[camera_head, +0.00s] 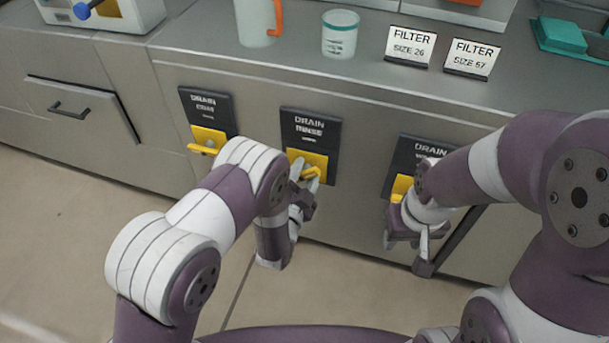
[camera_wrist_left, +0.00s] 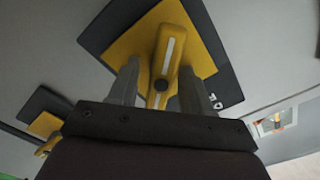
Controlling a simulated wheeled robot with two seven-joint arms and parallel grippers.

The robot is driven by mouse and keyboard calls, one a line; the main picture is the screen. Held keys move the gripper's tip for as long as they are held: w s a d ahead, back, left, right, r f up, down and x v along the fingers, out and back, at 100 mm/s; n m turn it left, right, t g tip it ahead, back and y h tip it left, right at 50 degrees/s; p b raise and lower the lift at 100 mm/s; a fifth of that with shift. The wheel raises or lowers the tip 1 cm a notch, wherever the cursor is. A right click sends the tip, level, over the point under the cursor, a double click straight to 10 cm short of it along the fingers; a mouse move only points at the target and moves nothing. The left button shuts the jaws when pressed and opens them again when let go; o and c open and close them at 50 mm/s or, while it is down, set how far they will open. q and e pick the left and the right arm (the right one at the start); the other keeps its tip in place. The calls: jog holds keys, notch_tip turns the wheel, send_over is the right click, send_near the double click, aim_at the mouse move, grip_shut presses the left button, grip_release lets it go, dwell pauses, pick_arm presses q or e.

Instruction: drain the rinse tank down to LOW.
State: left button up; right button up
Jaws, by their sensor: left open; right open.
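The rinse drain has a dark panel reading "DRAIN RINSE" (camera_head: 311,124) in the middle of the grey front, with a yellow plate and yellow handle (camera_head: 311,173). My left gripper (camera_head: 304,178) is at this handle, its fingers open. In the left wrist view the yellow handle (camera_wrist_left: 164,65) stands between the two open fingers of the left gripper (camera_wrist_left: 160,90); contact cannot be told. My right gripper (camera_head: 420,242) hangs in front of the right-hand drain panel (camera_head: 428,148), partly hidden by its own wrist. The rinse tank's level does not show.
Another drain panel (camera_head: 207,104) with a yellow handle (camera_head: 203,149) is on the left. The counter above carries a pitcher (camera_head: 256,22), a cup (camera_head: 340,38) and filter signs (camera_head: 409,45) (camera_head: 472,57). A drawer (camera_head: 70,105) is at far left. Floor is clear in front.

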pick_arm(q)
grip_shut()
jog(key=m+p, duration=0.1)
jog(key=m, duration=0.2)
jog(key=shift+s+m, duration=0.1)
jog(key=shift+m, duration=0.2)
jog(key=shift+f+m+p, duration=0.15)
jog(key=shift+m+p, duration=0.2)
jog(key=shift+m, duration=0.7)
jog(key=shift+f+m+p, duration=0.1)
jog(key=shift+m+p, duration=0.25)
jog(key=shift+m, duration=0.7)
grip_release()
